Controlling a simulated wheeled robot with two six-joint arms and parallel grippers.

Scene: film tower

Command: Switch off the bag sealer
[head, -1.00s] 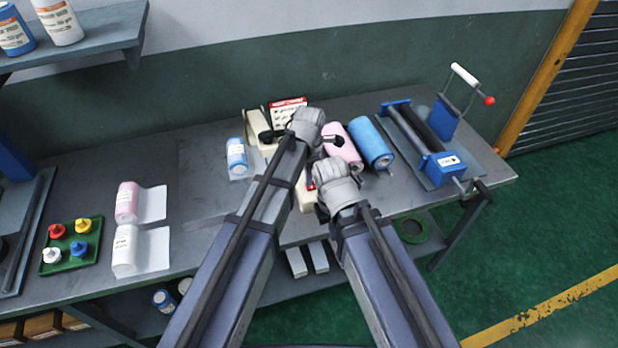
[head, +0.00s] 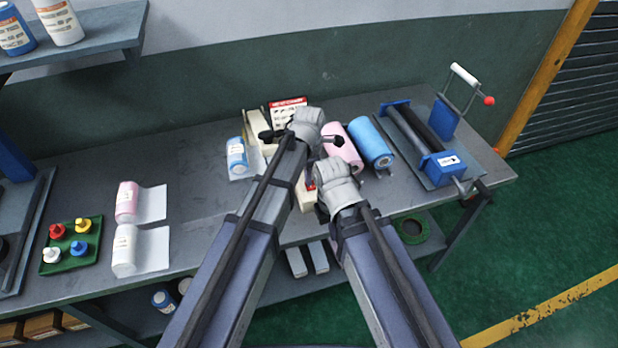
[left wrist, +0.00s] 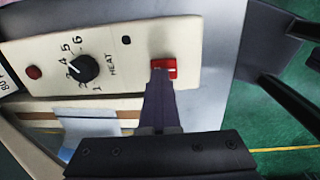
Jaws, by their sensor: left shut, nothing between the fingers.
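The cream bag sealer shows in the left wrist view (left wrist: 120,40), with a black heat dial (left wrist: 83,68) and a red rocker switch (left wrist: 164,68). A round red lamp (left wrist: 34,72) sits at the panel's left. My left gripper (left wrist: 161,84) is shut and empty, its fingertips at the red switch and covering part of its lower edge. I cannot tell whether they press on it. In the head view my arms hide most of the sealer (head: 307,200). My right gripper's fingers are hidden behind its arm.
Near the sealer on the bench (head: 200,160) are a blue-and-white roll (head: 237,155), a pink roll (head: 342,148) and a blue roll (head: 371,143). A roller device (head: 440,165) stands at right.

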